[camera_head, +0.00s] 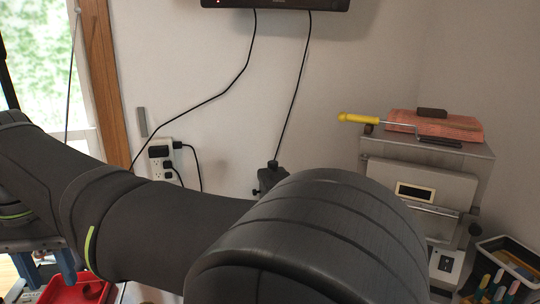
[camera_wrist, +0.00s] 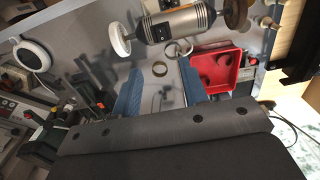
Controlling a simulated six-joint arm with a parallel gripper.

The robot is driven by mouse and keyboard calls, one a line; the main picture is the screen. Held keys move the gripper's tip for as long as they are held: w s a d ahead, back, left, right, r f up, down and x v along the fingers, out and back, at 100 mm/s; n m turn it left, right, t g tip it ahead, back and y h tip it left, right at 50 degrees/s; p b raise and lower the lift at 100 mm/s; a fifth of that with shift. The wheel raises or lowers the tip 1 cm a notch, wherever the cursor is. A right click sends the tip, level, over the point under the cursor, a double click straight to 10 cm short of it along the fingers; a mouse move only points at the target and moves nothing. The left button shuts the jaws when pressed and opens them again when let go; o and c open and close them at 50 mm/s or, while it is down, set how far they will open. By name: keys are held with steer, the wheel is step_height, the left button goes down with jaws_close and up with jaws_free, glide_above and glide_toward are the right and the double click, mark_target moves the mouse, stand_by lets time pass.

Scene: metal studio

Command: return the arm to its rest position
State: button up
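My arm, with dark links, crosses the lower half of the head view. My gripper (camera_head: 47,272) hangs at the lower left of that view, its two blue fingers pointing down beside a red tray. In the wrist view, my gripper (camera_wrist: 160,68) has its blue fingers spread apart, with nothing held between them. A small round ring (camera_wrist: 159,68) shows in the gap, seemingly on the grey surface beyond the fingertips.
The red tray (camera_wrist: 218,72) lies right of the fingers. A bench grinder (camera_wrist: 172,24) stands beyond them. In the head view, a grey machine (camera_head: 423,186) carries an orange cloth (camera_head: 455,127) and a yellow-handled tool (camera_head: 358,118); a bin (camera_head: 508,250) stands at the right.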

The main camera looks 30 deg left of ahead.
steer(key=n, duration=0.2)
steer(key=r+n, duration=0.1)
steer(key=n, duration=0.2)
steer(key=shift+n, duration=0.3)
stand_by(0.5)
step_height(320, 180, down, 9)
steer(key=m, duration=0.5)
steer(key=shift+m, duration=0.3)
stand_by(0.5)
